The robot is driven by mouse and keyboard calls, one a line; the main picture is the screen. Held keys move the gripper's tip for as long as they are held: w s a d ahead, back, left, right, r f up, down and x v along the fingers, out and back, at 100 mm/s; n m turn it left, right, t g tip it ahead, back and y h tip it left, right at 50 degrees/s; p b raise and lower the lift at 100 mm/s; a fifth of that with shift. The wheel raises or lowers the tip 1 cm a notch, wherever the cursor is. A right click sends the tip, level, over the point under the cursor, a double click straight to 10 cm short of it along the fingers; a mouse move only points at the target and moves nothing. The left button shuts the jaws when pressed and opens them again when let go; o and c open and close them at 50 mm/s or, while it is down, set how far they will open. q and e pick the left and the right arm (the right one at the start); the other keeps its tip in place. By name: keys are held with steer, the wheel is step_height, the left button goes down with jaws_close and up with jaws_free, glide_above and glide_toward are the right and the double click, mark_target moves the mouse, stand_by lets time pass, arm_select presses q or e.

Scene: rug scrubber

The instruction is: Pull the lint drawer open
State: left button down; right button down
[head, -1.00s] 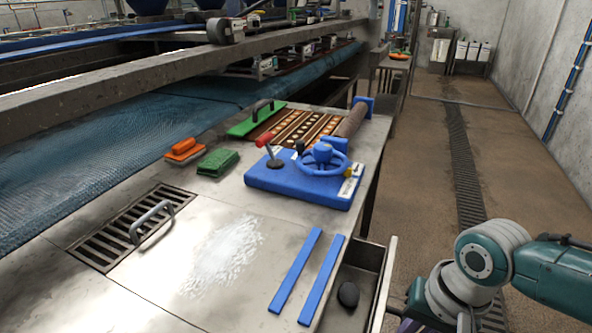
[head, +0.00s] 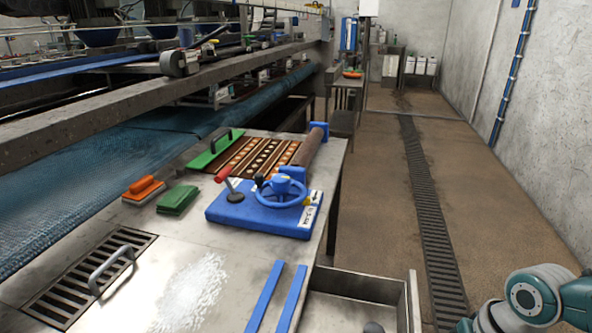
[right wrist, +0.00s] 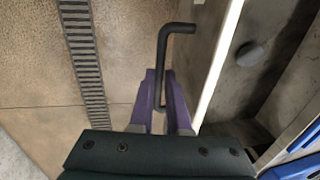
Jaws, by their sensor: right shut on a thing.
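The lint drawer (head: 355,283) stands well out from the right side of the metal table, with its light-edged front panel (head: 414,300) to the right. In the right wrist view the drawer's front panel (right wrist: 222,62) runs beside a dark bent handle (right wrist: 162,60). My right gripper (right wrist: 160,88) has its purple fingers shut on this handle. A dark rounded lump (right wrist: 250,53) lies inside the drawer; its top also shows in the head view (head: 373,327). In the head view my right arm is at the lower right, its fingers out of frame. My left gripper is not in view.
The table (head: 120,270) bears a blue control box (head: 265,212) with a wheel and lever, two blue strips (head: 265,297), brushes and a handled grate (head: 75,285). The brown floor (head: 385,180) with its long drain (head: 425,210) is clear to the right.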

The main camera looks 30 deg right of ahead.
steer(key=c, duration=0.9)
jaws_free()
steer(key=r+p, duration=0.1)
steer(key=r, duration=0.2)
steer(key=s+r+p, duration=0.1)
steer(key=r+p, duration=0.1)
steer(key=r, duration=0.1)
steer(key=d+r+p, duration=0.1)
steer(key=r, duration=0.2)
steer(key=shift+s+d+r+p, duration=0.1)
steer(key=shift+s+r+p, duration=0.15)
steer(key=shift+r+p, duration=0.15)
